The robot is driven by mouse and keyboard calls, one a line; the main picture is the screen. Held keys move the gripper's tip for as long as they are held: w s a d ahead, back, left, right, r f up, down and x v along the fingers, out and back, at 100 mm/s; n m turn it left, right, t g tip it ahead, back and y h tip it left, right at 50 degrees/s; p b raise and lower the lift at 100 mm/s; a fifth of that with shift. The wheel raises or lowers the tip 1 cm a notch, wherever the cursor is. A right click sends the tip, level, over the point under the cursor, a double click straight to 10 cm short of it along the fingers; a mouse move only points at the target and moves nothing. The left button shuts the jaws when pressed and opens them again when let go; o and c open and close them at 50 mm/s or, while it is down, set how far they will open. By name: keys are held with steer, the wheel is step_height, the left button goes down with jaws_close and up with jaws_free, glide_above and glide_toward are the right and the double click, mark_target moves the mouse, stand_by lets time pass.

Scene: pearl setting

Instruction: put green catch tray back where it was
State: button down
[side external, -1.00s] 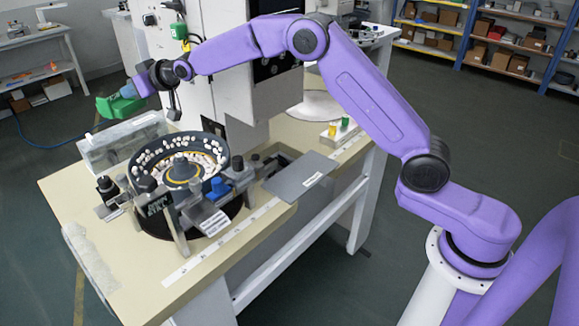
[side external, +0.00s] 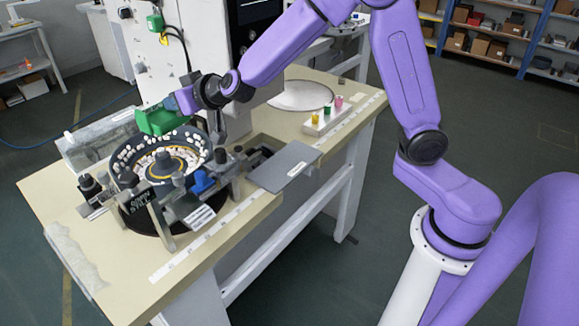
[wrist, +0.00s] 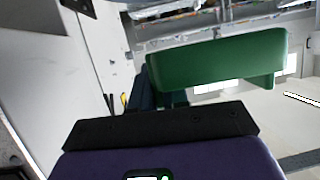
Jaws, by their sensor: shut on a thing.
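The green catch tray (side external: 162,121) is in my gripper (side external: 180,104), held above the back rim of the round bowl (side external: 140,150) in the side external view. My gripper is shut on it. In the wrist view the green tray (wrist: 220,60) fills the upper middle, and one dark finger (wrist: 170,97) shows below its left end. The fingertips' exact contact on the tray is partly hidden. I cannot tell whether the tray touches the bowl's rim.
A tall white machine (side external: 160,60) stands close behind the tray. A clear box (side external: 95,140) is left of the bowl. Grey and blue fixtures (side external: 203,180) crowd its front. A grey plate (side external: 284,166) and a rack with coloured pegs (side external: 325,118) lie to the right.

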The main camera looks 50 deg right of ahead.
steer(key=s+d+f+m+h, duration=0.2)
steer(key=s+d+h, duration=0.1)
steer(key=s+d, duration=0.5)
steer(key=n+g+y, duration=0.4)
steer(key=n+y, duration=0.6)
steer(key=y, duration=0.1)
glide_above(286, 154)
step_height(286, 154, down, 11)
steer(key=shift+f, duration=4.2)
